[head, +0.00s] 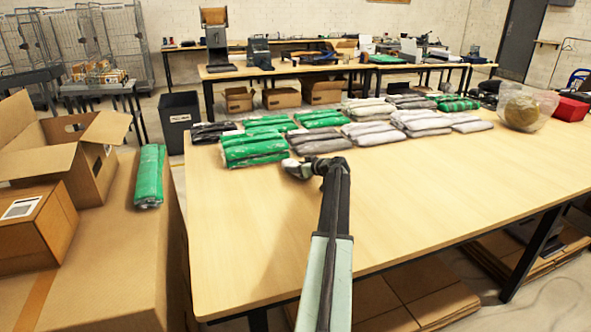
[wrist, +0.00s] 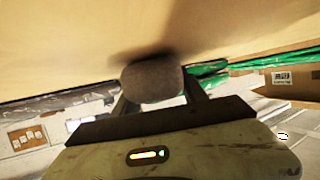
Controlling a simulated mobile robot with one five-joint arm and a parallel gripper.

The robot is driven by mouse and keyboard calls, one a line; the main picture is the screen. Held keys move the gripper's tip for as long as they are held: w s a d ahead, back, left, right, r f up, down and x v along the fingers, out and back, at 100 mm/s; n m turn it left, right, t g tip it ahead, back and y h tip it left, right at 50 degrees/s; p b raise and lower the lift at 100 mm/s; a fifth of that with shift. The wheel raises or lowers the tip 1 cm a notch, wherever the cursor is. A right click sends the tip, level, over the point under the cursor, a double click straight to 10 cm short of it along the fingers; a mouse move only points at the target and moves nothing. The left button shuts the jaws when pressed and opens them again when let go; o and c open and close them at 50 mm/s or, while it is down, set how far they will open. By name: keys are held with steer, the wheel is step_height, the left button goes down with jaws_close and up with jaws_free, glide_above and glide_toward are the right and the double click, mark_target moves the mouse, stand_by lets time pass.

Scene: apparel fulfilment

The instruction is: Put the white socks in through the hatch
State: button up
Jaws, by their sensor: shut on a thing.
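My gripper (head: 314,166) is over the near left part of the big wooden table (head: 400,190). It is shut on a small, rounded, pale bundle (head: 296,168), which looks like the white socks. In the wrist view the bundle (wrist: 152,80) sits between the two fingers (wrist: 160,105) and looks grey-brown in shadow. It is close to the table top, which fills the upper part of that view; I cannot tell whether it touches. I cannot make out a hatch in either view.
Several green packs (head: 254,149) and grey packs (head: 318,141) lie in rows just beyond my gripper. A clear bowl with a brown ball (head: 527,107) and a red box (head: 571,109) stand at the far right. An open carton (head: 60,160) is at the left. The table's near right is bare.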

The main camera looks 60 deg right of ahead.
steer(key=shift+s+a+f, duration=0.15)
steer(key=shift+a+f, duration=0.15)
steer(key=shift+f, duration=0.1)
steer(key=o, duration=1.4)
steer(key=shift+c, duration=0.2)
steer(key=shift+a, duration=0.15)
steer(key=shift+s, duration=0.1)
steer(key=shift+r+p, duration=0.45)
step_height(320, 180, up, 4)
steer(key=p, duration=0.5)
glide_above(315, 184)
steer(key=shift+w+r, duration=0.2)
steer(key=shift+w, duration=0.15)
steer(key=shift+s+r, duration=0.1)
steer(key=shift+s, duration=0.35)
steer(key=shift+o, duration=0.5)
